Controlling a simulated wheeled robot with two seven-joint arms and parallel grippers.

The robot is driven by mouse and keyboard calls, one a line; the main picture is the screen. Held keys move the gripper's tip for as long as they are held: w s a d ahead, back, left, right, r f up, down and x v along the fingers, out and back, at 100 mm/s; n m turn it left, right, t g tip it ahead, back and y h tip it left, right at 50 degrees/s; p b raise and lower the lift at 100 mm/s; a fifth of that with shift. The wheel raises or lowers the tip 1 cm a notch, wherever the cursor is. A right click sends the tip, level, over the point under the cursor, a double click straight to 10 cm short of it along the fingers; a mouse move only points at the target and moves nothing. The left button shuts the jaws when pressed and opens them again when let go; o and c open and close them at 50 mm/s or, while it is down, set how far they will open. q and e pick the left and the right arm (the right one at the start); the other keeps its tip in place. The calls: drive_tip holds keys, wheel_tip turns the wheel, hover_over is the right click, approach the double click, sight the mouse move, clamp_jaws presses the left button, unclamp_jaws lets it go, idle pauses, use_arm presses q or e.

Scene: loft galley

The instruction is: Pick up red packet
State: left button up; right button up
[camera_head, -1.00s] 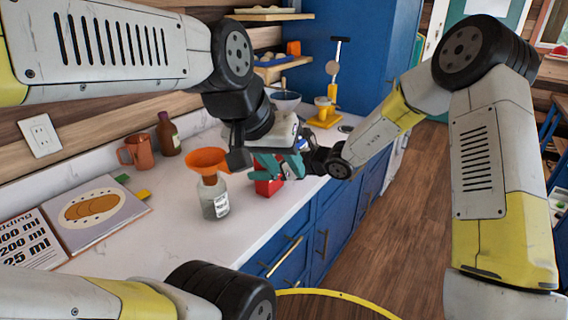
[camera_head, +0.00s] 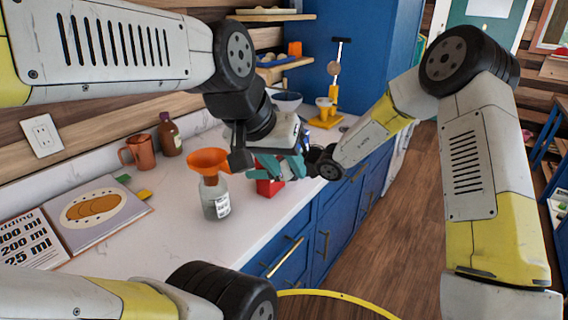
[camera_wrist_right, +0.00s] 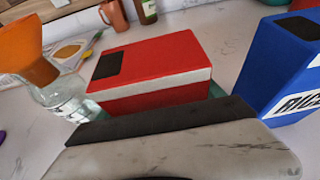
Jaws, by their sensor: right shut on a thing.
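The red packet (camera_head: 266,188) is a red box with a pale band and a dark patch on top. It is partly hidden by teal fingers in the head view. It fills the middle of the right wrist view (camera_wrist_right: 150,72). My right gripper (camera_wrist_right: 155,112) is shut on it, with teal finger edges showing low on both sides. Whether the packet touches the counter is unclear. My left gripper (camera_head: 277,165) is close above the packet in the head view, overlapping the right one. Its finger gap cannot be made out.
A glass bottle with an orange funnel (camera_head: 209,165) stands just left of the packet. A blue rice box (camera_wrist_right: 285,65) stands to the right in the wrist view. A mug (camera_head: 139,152) and brown bottle (camera_head: 170,138) stand by the wall. The front counter (camera_head: 180,235) is clear.

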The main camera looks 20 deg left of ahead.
drive_tip(key=shift+r, duration=0.1)
drive_tip(key=shift+r, duration=0.45)
drive_tip(key=s+d+r, duration=0.4)
drive_tip(key=s+d, duration=0.5)
drive_tip(key=d, duration=0.4)
drive_tip(key=shift+s, duration=0.25)
